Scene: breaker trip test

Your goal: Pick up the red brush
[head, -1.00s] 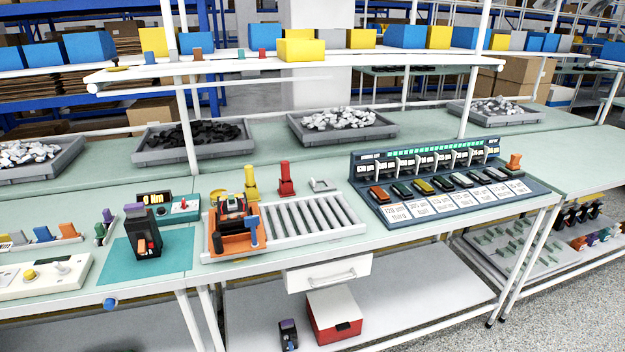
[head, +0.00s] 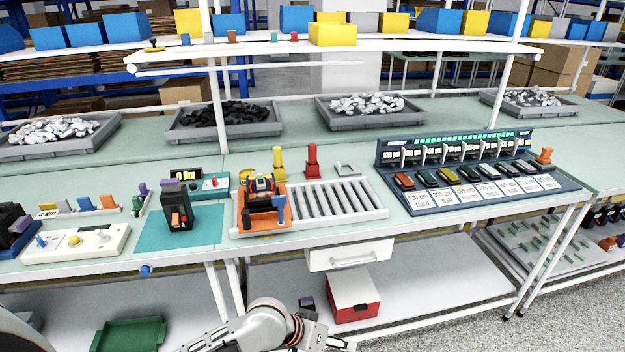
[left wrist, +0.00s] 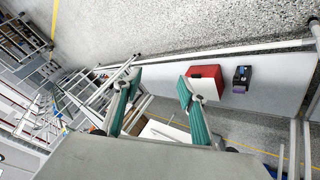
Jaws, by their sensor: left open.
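A red upright piece with a broad base and narrower top, which looks like the red brush (head: 312,161), stands on the bench behind the roller tray, right of a similar yellow one (head: 278,164). My left gripper (head: 332,342) is low at the bottom edge of the head view, in front of the bench and well below and nearer than the red piece. Its jaws are partly cut off there. In the left wrist view the two teal fingers of the left gripper (left wrist: 160,79) are spread with nothing between them. My right gripper is not in view.
The roller tray (head: 372,213) holds an orange fixture (head: 250,222). A breaker rack (head: 480,208) stands to the right. A drawer (head: 350,256) hangs under the benchtop. A red box with a white lid (head: 353,300) sits on the lower shelf, also in the left wrist view (left wrist: 204,80).

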